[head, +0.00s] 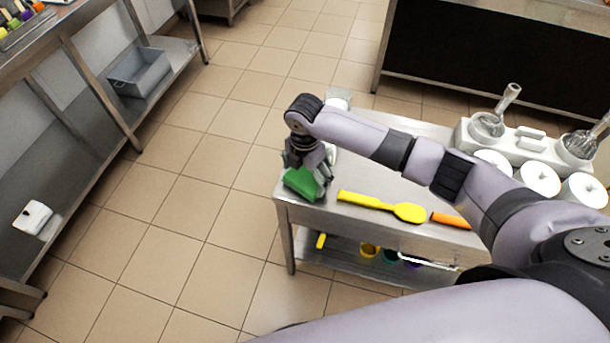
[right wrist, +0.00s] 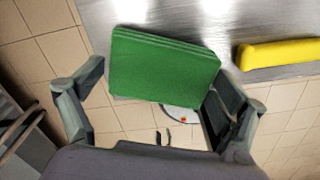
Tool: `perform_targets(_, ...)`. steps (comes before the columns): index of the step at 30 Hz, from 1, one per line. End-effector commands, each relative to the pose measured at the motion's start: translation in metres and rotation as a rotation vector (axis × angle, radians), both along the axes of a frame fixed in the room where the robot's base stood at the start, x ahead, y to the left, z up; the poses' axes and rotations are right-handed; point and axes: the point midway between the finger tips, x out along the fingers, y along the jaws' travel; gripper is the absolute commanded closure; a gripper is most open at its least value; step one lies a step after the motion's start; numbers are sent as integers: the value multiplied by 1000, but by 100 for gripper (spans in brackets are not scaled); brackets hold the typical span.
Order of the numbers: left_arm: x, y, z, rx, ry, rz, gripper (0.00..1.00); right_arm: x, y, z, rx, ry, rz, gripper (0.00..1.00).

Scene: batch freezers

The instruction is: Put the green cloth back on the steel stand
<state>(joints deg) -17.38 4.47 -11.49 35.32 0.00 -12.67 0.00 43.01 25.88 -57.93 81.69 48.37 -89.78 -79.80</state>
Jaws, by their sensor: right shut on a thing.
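The green cloth (head: 300,182) is a folded, flat block at the left end of the steel stand (head: 385,176). My right gripper (head: 310,172) is shut on the cloth and points down over that end. In the right wrist view the cloth (right wrist: 163,66) sits between the two fingers and overlaps the edge of the steel top (right wrist: 255,25). I cannot tell whether it touches the top. The gripper hides part of the cloth in the head view. My left gripper is not in view.
A yellow spoon (head: 385,206) and an orange handle (head: 450,220) lie on the stand right of the cloth. White canisters (head: 540,178) and a utensil holder stand farther right. Coloured items sit on the lower shelf (head: 340,262). Open tiled floor lies left.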

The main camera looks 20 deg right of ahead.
Motion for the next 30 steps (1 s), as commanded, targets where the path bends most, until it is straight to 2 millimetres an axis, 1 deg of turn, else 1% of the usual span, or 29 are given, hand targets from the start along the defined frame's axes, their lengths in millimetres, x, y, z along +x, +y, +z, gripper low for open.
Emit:
perform_targets(1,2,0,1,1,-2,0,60,-1,0,-6,0,1,-1,31)
perform_targets(3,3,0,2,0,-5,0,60,-1,0,-10,-1,1,0,31)
perform_targets(14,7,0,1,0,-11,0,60,0,0,-14,0,0,0,31)
perform_targets(15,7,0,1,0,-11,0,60,0,0,-14,0,0,0,8)
perform_targets(18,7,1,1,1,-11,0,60,0,0,-14,0,0,0,1)
perform_targets(27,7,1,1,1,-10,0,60,0,0,-13,0,0,0,0)
perform_targets(30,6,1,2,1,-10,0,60,0,0,-10,0,-1,0,0)
